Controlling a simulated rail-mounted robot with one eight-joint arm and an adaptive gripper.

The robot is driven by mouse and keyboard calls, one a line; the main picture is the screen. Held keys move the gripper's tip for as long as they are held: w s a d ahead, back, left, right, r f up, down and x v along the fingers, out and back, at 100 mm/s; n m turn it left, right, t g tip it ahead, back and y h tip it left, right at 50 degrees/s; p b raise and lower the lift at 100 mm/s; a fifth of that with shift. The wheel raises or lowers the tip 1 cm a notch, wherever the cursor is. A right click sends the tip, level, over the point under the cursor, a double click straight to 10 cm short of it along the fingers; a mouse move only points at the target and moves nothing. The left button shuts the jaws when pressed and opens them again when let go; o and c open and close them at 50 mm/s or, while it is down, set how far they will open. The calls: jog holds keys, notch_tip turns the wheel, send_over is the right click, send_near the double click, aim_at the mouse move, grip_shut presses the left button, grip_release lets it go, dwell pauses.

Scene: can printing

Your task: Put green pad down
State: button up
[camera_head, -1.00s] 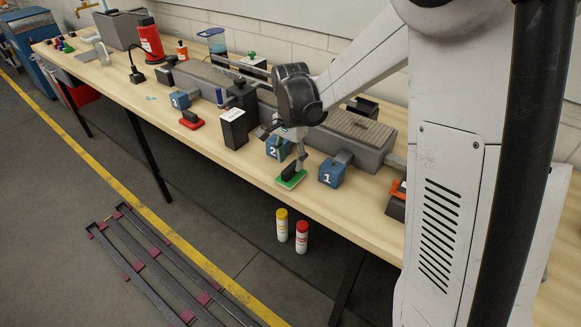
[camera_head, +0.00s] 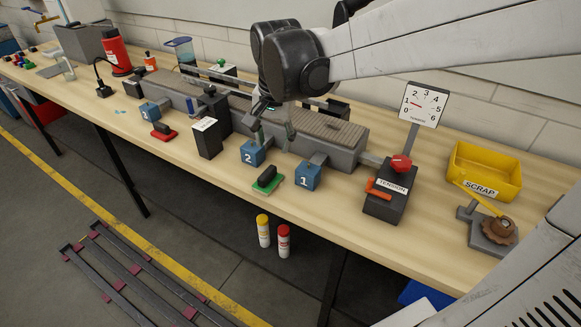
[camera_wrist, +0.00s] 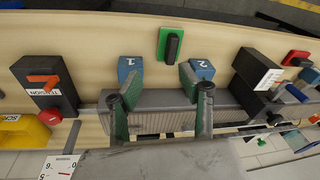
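The green pad (camera_head: 267,186), a flat green plate with a black handle, lies on the workbench near its front edge, in front of the blue blocks marked 2 (camera_head: 252,153) and 1 (camera_head: 308,176). It also shows at the top of the wrist view (camera_wrist: 163,44), clear of the fingers. My gripper (camera_head: 275,131) is above the grey machine, behind the pad. In the wrist view my gripper (camera_wrist: 162,98) has its two green-faced fingers wide apart with nothing between them.
A red pad (camera_head: 163,131) lies farther left on the workbench (camera_head: 215,185). A black box (camera_head: 208,138) stands left of block 2. The tension box (camera_head: 387,195), its dial (camera_head: 423,103) and the yellow scrap bin (camera_head: 486,171) are to the right. Bare bench lies around the green pad.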

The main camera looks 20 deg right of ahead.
jog(key=s+n+t, duration=0.5)
jog(key=s+n, duration=0.2)
jog(key=s, duration=1)
jog(key=shift+r+n, duration=0.3)
jog(key=shift+r, duration=0.05)
jog(key=shift+o, duration=0.4)
jog(key=shift+d, duration=0.1)
jog(key=o, duration=1)
jog(key=shift+w, duration=0.1)
